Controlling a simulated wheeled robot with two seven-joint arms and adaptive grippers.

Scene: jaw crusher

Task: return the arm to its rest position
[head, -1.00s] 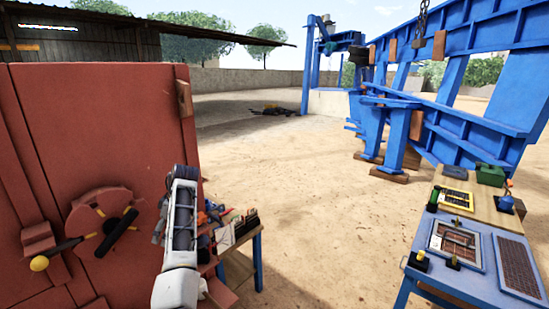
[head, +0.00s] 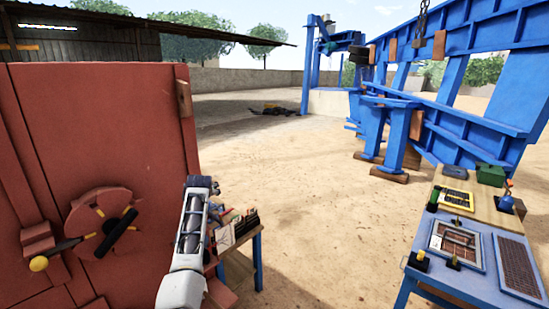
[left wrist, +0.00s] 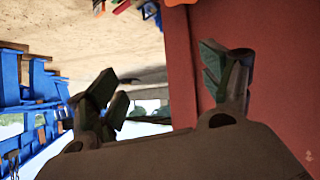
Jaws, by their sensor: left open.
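My left arm, white and grey, rises from the bottom of the head view beside the red machine body. Its far end stands in front of the small side table, and the fingers do not show clearly there. In the left wrist view my left gripper (left wrist: 160,78) is open, its two dark greenish fingers wide apart with nothing between them. The red machine wall (left wrist: 280,70) fills the right of that view, behind the right finger. My right gripper is not in view.
The red machine (head: 110,130) with a handwheel (head: 104,222) stands at left. A small table with blue legs (head: 257,262) holds tools behind my arm. A blue workbench (head: 404,292) with panels is at right. Sandy ground between them is free.

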